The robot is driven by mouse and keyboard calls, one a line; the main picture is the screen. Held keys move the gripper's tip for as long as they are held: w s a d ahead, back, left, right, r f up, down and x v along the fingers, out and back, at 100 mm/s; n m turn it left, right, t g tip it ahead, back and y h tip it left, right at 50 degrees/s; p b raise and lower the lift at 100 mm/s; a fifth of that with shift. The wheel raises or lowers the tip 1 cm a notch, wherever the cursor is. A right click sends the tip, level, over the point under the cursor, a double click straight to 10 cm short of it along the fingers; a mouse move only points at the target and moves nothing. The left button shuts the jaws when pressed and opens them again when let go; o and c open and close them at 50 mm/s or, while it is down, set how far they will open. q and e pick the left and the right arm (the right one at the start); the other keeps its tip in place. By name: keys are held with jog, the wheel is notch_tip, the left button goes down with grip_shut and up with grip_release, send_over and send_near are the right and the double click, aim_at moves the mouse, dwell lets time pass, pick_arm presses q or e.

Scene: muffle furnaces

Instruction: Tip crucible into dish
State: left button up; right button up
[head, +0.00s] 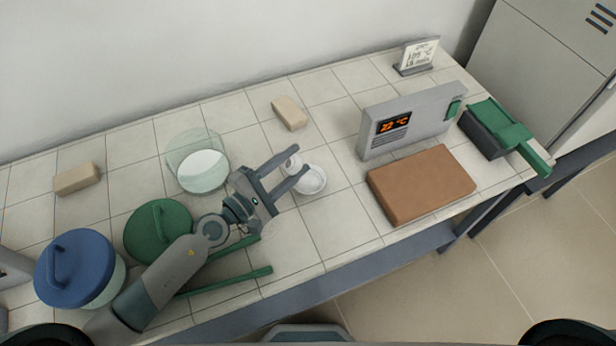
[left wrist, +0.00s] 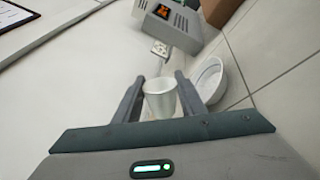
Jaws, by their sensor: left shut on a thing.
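My left gripper (head: 297,164) is shut on a small white crucible (head: 291,161), held between its two fingers. In the left wrist view the crucible (left wrist: 160,99) sits between the fingertips, its rim facing away from the gripper's body; I cannot tell its exact tilt or see its contents. A shallow white dish (head: 313,181) stands on the tiled bench just right of the fingertips, partly behind the lower finger. In the left wrist view the dish (left wrist: 209,82) is right of the crucible, beside the right finger. My right gripper is not in view.
A grey box with a temperature display (head: 410,122) and a brown block (head: 421,184) stand right. A glass vessel (head: 203,170), green lid (head: 158,231) and blue-lidded jar (head: 75,268) stand left. Tan blocks (head: 289,112) lie behind; green rods (head: 228,284) lie near the front edge.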

pick_arm(q)
jog(key=shift+s+d+r+m, duration=0.1)
jog(key=shift+m, duration=0.7)
jog(key=shift+s+d+r+m, duration=0.1)
jog(key=shift+m, duration=0.7)
jog(key=shift+s+d+m, duration=0.1)
jog(key=shift+m, duration=0.7)
jog(key=shift+s+d+r+m, duration=0.1)
jog(key=shift+m, duration=0.5)
